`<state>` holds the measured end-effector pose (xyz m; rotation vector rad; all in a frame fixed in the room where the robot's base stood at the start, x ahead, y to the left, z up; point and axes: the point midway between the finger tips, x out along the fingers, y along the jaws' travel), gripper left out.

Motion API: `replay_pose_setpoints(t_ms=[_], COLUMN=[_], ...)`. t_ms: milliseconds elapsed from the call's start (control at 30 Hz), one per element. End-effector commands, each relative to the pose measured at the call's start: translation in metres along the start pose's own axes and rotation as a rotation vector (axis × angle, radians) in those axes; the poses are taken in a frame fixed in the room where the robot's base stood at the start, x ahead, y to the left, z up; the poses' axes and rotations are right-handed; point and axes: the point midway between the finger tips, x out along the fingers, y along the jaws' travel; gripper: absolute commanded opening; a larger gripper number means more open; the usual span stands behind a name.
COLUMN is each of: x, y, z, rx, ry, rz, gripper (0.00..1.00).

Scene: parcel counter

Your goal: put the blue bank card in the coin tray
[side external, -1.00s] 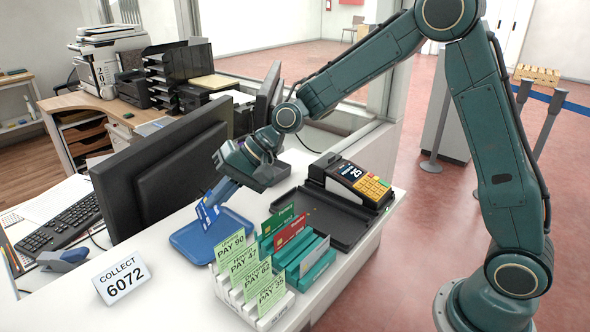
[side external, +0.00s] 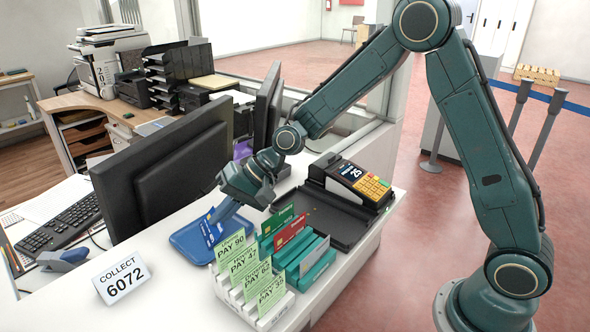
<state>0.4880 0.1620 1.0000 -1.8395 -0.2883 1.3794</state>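The blue bank card (side external: 208,231) is held on edge, tilted, at the blue coin tray (side external: 188,243). Its lower edge is over or touching the tray's floor; I cannot tell which. My gripper (side external: 215,219) reaches down from the upper right and appears shut on the card's upper part. The fingertips are small and partly merge with the card. The tray lies flat on the white counter, left of the card rack.
A rack (side external: 265,290) with green PAY slips, a red card (side external: 290,235) and green cards stands close to the tray's right. A card terminal (side external: 357,182) is behind it. A monitor (side external: 170,165) and a COLLECT 6072 sign (side external: 122,278) stand to the left.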

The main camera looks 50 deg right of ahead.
Motion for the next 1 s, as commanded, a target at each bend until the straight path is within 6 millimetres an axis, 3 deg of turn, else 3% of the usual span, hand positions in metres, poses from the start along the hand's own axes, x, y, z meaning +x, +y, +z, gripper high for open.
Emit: replay_pose_setpoints(t_ms=[33, 133, 633, 1000], x=[0.001, 0.001, -0.005, -0.049], y=[0.001, 0.001, -0.002, -0.002], z=[0.000, 0.000, -0.001, -0.001], rx=[0.001, 0.000, 0.001, 0.001], ry=[0.000, 0.000, 0.001, 0.004], rz=[0.000, 0.000, -0.001, -0.001], gripper=[0.02, 0.21, 0.22, 0.22])
